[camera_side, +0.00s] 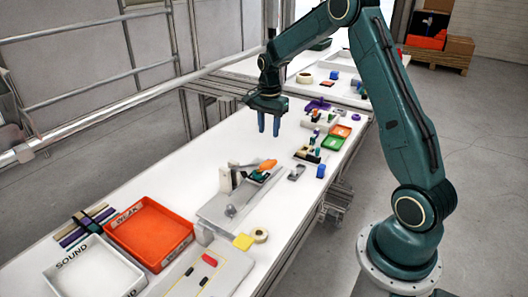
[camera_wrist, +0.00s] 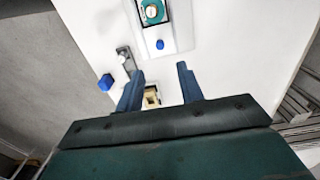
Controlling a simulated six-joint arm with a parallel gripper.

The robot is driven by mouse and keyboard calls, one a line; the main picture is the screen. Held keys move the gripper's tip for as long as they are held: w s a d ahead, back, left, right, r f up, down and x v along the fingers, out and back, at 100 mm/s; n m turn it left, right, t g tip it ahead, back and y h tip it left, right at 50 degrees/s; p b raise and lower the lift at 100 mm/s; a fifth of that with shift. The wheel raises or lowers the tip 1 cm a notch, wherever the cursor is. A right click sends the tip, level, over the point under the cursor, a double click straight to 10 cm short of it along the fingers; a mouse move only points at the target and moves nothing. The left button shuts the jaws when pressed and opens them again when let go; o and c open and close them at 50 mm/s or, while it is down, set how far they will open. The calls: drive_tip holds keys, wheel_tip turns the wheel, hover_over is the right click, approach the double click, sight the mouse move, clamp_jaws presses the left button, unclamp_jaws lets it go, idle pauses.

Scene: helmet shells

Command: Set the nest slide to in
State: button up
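A fixture on the white bench has a long grey plate (camera_side: 232,205), an upright white block, an orange handle (camera_side: 268,164) and a dark green piece (camera_side: 258,176). I take the green piece to be the nest; the wrist view shows a teal square (camera_wrist: 153,12) with a round pale part on a light plate, and a blue knob (camera_wrist: 160,44) at the plate's near end. I cannot tell the slide's position. My gripper (camera_side: 269,131) hangs above the bench, behind the fixture, fingers down, apart and empty. Its fingers also show in the wrist view (camera_wrist: 160,88).
A small grey fitting (camera_side: 296,173) and a blue cylinder (camera_side: 320,171) stand right of the fixture. A black-and-beige block (camera_wrist: 151,97) shows between my fingers in the wrist view.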

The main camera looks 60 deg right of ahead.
wheel_tip(320, 180, down, 12)
drive_tip(key=shift+f, duration=0.1)
idle(0.5)
clamp_jaws()
